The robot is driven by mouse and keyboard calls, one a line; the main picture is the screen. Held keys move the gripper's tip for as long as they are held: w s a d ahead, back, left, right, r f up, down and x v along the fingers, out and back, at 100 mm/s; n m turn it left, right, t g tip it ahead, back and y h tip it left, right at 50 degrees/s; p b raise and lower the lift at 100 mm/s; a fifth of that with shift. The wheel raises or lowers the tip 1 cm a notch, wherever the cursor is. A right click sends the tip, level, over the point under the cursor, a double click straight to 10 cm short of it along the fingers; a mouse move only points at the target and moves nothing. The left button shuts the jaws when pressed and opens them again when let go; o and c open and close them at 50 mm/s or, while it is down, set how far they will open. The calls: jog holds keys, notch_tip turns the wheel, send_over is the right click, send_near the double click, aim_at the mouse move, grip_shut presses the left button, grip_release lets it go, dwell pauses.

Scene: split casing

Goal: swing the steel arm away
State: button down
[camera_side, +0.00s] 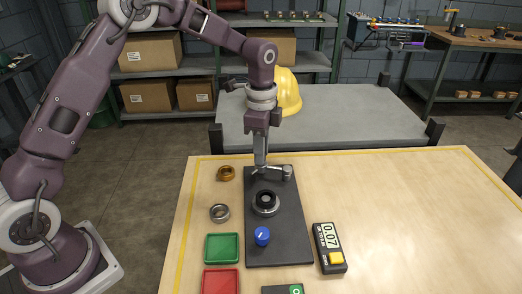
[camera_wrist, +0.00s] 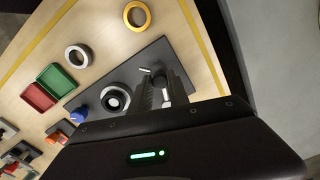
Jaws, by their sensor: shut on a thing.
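The steel arm (camera_side: 272,170) is a thin bar at the far end of the black plate (camera_side: 285,235). It runs left from a short steel post (camera_side: 287,172). My gripper (camera_side: 260,167) points straight down and is shut on the bar near its left end. The round dark casing (camera_side: 265,203) with a pale rim sits on the plate nearer the camera, and the bar is clear of its top. In the wrist view the fingers (camera_wrist: 165,92) hide most of the bar; a small bright tip (camera_wrist: 145,70) shows beside them. The casing (camera_wrist: 116,98) is uncovered there.
A blue knob (camera_side: 262,236) stands on the plate. Left of the plate are a brass ring (camera_side: 226,173), a steel ring (camera_side: 219,212), a green tray (camera_side: 222,248) and a red tray (camera_side: 221,281). A meter (camera_side: 329,248) lies right. The table's right side is clear.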

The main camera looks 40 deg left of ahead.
jog(key=shift+w+r, duration=0.1)
jog(key=c, duration=1.3)
grip_release()
jog(key=shift+o, duration=0.2)
notch_tip(320, 180, up, 7)
